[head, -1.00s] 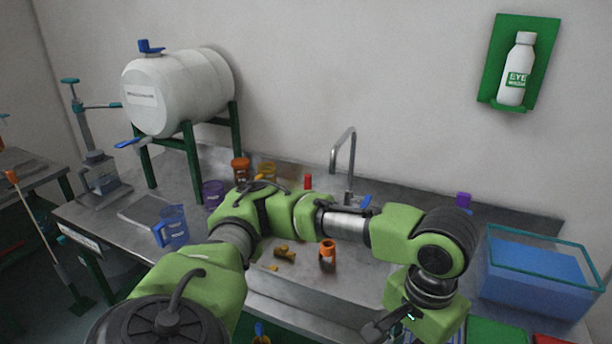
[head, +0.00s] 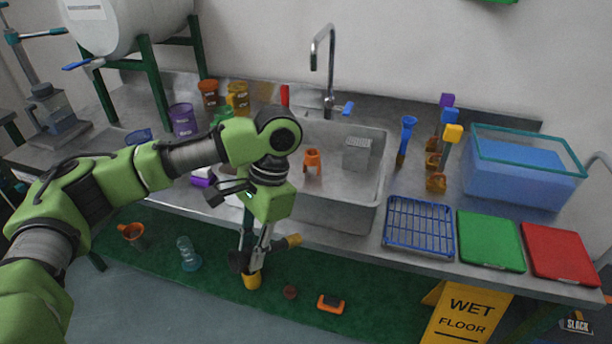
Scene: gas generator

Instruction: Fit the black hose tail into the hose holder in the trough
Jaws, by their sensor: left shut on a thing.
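My left gripper (head: 250,265) points down in front of the trough's front edge, above the green mat. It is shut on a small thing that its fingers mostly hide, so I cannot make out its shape. A yellow end (head: 252,282) shows at the fingertips, and a brass-coloured piece (head: 292,240) shows beside them. I cannot tell whether either belongs to the held thing. The grey trough (head: 345,215) lies behind and to the right of the gripper. A small orange stand (head: 312,161), possibly the hose holder, stands in it. I cannot identify the black hose tail. My right gripper is out of view.
A grey perforated box (head: 357,153) stands in the trough, below the tap (head: 329,75). A blue rack (head: 419,226), green board (head: 490,241) and red board (head: 558,252) lie right of it. A wet-floor sign (head: 468,312) stands in front. My left arm covers the bench's left part.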

